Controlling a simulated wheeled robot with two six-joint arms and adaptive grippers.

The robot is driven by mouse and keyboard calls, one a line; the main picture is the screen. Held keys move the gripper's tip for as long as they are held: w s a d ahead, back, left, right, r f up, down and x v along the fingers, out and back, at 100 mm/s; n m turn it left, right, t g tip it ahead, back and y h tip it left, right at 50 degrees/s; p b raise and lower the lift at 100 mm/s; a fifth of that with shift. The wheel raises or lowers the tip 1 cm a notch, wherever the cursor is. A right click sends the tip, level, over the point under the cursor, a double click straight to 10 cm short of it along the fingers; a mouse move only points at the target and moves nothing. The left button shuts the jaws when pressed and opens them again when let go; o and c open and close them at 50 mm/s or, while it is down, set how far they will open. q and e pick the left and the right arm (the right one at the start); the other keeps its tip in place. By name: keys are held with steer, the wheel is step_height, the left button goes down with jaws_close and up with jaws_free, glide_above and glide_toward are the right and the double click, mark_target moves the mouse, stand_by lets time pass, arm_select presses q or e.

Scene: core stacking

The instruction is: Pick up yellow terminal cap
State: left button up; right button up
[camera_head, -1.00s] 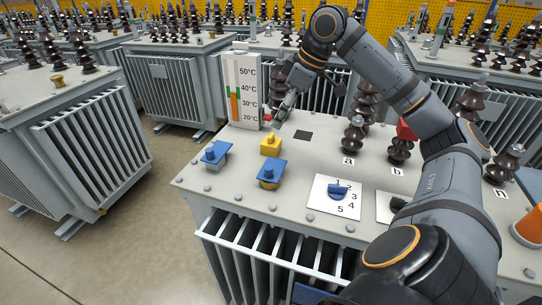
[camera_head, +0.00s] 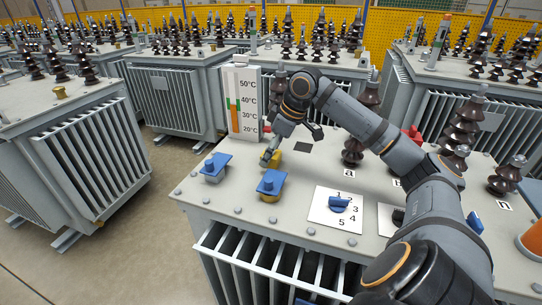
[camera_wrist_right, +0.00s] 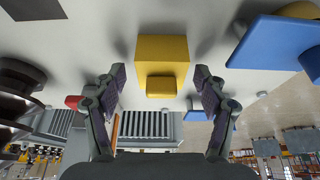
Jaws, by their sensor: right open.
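The yellow terminal cap (camera_head: 275,158) sits on the grey transformer top, partly hidden behind my right gripper (camera_head: 289,147) in the head view. In the right wrist view the yellow cap (camera_wrist_right: 162,50) lies between and just beyond the two fingertips of the right gripper (camera_wrist_right: 160,78). The fingers are spread with a gap on each side of the cap, and nothing is held. My left gripper is not in view.
Blue caps stand close by, at the left (camera_head: 214,167) and in front (camera_head: 270,184). A temperature gauge (camera_head: 240,100) stands behind. A numbered dial (camera_head: 338,207) and brown insulators (camera_head: 353,150) are to the right.

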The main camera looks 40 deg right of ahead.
steer(key=c, duration=1.1)
steer(key=shift+c, duration=0.2)
